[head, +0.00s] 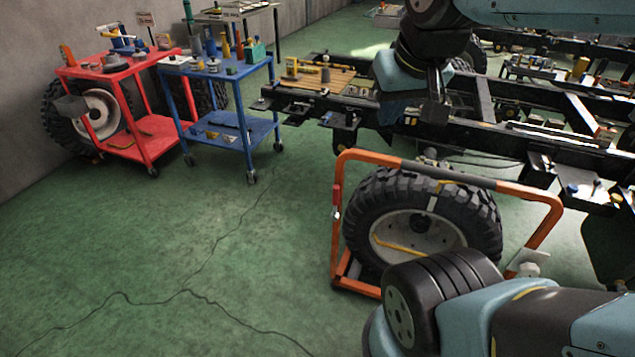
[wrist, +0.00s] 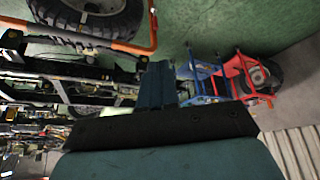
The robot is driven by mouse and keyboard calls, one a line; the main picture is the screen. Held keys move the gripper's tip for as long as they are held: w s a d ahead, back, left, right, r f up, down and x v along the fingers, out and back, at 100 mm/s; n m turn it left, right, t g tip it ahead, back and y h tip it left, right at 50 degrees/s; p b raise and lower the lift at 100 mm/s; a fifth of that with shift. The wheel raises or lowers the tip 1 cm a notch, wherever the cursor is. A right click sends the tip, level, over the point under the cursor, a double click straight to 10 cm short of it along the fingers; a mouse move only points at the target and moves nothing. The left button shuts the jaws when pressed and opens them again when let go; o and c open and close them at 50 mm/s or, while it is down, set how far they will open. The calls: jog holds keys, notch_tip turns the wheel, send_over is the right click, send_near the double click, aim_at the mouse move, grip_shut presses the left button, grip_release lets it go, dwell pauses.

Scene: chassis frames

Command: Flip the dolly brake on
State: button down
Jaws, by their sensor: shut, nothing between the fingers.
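The dolly (head: 343,190) is an orange tubular frame standing around a large black tyre (head: 380,205) with a pale rim. A small pale and red part (head: 337,214) sits on its left post, and a pale plate (head: 522,262) is at its right side. I cannot tell which part is the brake. In the wrist view the dolly's orange bar (wrist: 152,30) and the tyre (wrist: 75,22) show at the top left, upside down. My gripper (head: 434,118) is above and behind the dolly's top bar in the picture, apart from it. In the wrist view my gripper (wrist: 157,82) is shut and empty.
A black chassis frame (head: 480,135) runs behind the dolly, with a wooden board (head: 325,78) of small items on it. A red cart (head: 150,125) and a blue cart (head: 230,135) stand at the left. The green floor (head: 180,240) left of the dolly is clear.

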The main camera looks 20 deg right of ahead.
aim_at(336, 202)
jog(key=w+f+m+g+h, duration=0.1)
jog(key=w+f+h, duration=0.1)
jog(key=w+f, duration=0.45)
jog(key=w+a+f+m+g+h, duration=0.1)
jog(key=w+f+m+g, duration=0.15)
jog(key=w, duration=0.75)
jog(key=w+f+m+g+h, duration=0.1)
jog(key=w+f+h, duration=0.1)
jog(key=w+f, duration=0.45)
jog(key=w+a+f, duration=0.2)
jog(key=w+f, duration=0.2)
jog(key=f, duration=0.4)
jog(key=w+a+f+m+h, duration=0.1)
jog(key=w+a+f, duration=0.2)
jog(key=f, duration=0.5)
jog(key=w+a+f+h, duration=0.1)
jog(key=w+a+f, duration=0.2)
jog(key=f, duration=0.6)
jog(key=w, duration=0.2)
jog(key=shift+w+a+m+t, duration=0.15)
jog(key=shift+w+m+t, duration=0.2)
jog(key=shift+f, duration=0.1)
